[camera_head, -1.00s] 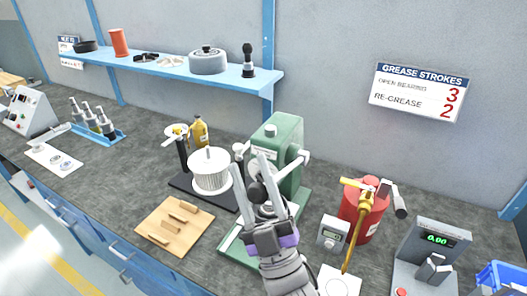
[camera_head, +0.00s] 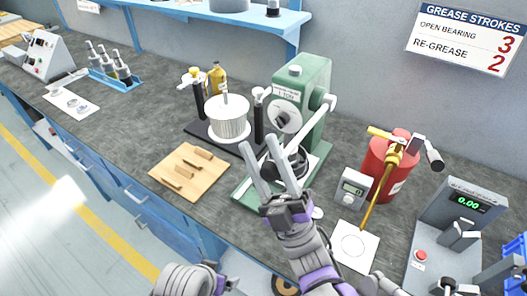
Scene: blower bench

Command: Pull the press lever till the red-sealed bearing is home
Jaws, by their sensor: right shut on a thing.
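The green arbor press (camera_head: 312,85) stands on the bench at the middle, with a round dial on its face. Its pale press lever (camera_head: 318,118) slopes down and left from the pivot on the press's right side. My right gripper (camera_head: 260,150) is in front of the press, its two long grey fingers pointing up and left. It is shut on the lever, though the grip itself is hard to see. A dark round part (camera_head: 291,160) shows just behind the fingers above the press base. I cannot make out the red-sealed bearing. My left gripper is not in view.
Left of the press are a white ribbed cylinder (camera_head: 228,120) on a black base and a wooden board (camera_head: 190,172) with pegs. To the right are a small meter (camera_head: 353,187), a red grease canister (camera_head: 388,165) and a scale (camera_head: 455,215) reading 0.00.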

